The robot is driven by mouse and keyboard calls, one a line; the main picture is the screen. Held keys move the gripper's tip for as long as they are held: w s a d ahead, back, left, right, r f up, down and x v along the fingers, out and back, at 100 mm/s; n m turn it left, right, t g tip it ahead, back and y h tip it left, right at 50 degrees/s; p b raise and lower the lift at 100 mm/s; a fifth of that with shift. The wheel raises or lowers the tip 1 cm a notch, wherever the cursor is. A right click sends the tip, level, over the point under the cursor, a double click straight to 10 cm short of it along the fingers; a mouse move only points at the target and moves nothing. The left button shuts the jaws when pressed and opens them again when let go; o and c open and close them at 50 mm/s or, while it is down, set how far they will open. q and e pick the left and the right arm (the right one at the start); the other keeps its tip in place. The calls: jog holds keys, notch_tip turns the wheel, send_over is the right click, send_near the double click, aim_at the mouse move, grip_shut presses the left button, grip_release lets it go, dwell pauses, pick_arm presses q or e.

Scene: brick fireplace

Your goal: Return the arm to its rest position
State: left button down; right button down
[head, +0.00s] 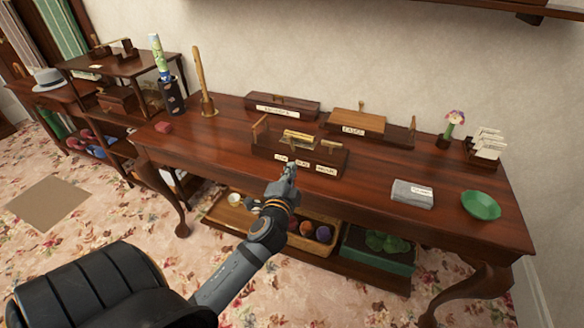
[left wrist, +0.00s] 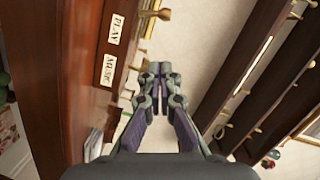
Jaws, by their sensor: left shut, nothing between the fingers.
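My left gripper (head: 290,172) is shut and empty. In the head view it is at the front edge of the dark wooden table (head: 365,178), in front of a wooden box with brass parts and labels (head: 322,163). In the left wrist view the shut fingers (left wrist: 158,72) point away from the camera. Labels reading PLAY (left wrist: 117,28) and MUSIC (left wrist: 108,70) show to their left. My left arm (head: 245,265) reaches in from the lower left of the head view. My right gripper is in neither view.
On the table are a labelled box (head: 283,106), a grey folded cloth (head: 412,193), a green bowl (head: 480,205), a card holder (head: 487,145) and a small red block (head: 163,127). A lower shelf holds a tray of balls (head: 323,233) and a green box (head: 378,250).

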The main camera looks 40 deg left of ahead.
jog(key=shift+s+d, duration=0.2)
